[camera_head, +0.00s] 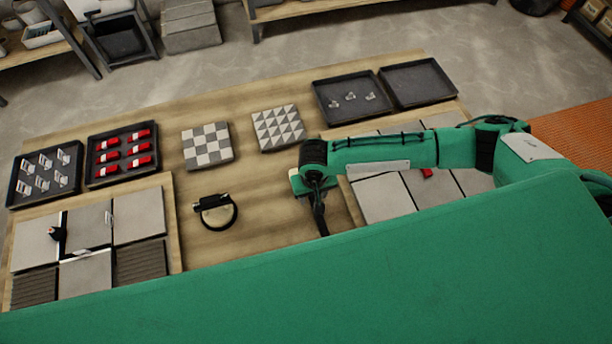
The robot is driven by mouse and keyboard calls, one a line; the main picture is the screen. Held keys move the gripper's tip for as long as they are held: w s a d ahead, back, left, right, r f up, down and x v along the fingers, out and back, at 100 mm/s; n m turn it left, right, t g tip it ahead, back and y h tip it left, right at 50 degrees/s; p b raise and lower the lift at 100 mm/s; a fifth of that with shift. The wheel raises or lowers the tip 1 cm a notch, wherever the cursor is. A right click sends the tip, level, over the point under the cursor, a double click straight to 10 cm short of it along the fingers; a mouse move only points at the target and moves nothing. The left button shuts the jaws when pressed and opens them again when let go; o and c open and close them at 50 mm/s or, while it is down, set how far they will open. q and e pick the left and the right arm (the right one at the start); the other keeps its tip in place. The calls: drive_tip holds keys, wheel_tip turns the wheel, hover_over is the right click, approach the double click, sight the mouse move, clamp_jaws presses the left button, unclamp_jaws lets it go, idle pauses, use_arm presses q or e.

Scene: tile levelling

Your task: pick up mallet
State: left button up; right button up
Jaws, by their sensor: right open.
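My right gripper (320,222) hangs over the middle of the wooden table (262,205), pointing down, left of the right-hand tile panel. It is open; its dark fingers are small and partly merge with what lies below. No mallet can be clearly made out; the spot under the gripper and wrist is partly hidden. My left gripper is not in view.
Left are a tray of clips (45,202), a tray of red wedges (95,183) and a tile panel (139,214). Patterned tiles (207,146) (278,128) lie mid-table. Dark trays (327,114) (418,83) stand at the back right. Another tile panel (382,198) lies under my right arm.

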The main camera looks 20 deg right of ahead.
wheel_tip(320, 180, down, 2)
drive_tip(key=shift+w+f, duration=0.1)
drive_tip(key=shift+f, duration=0.3)
clamp_jaws()
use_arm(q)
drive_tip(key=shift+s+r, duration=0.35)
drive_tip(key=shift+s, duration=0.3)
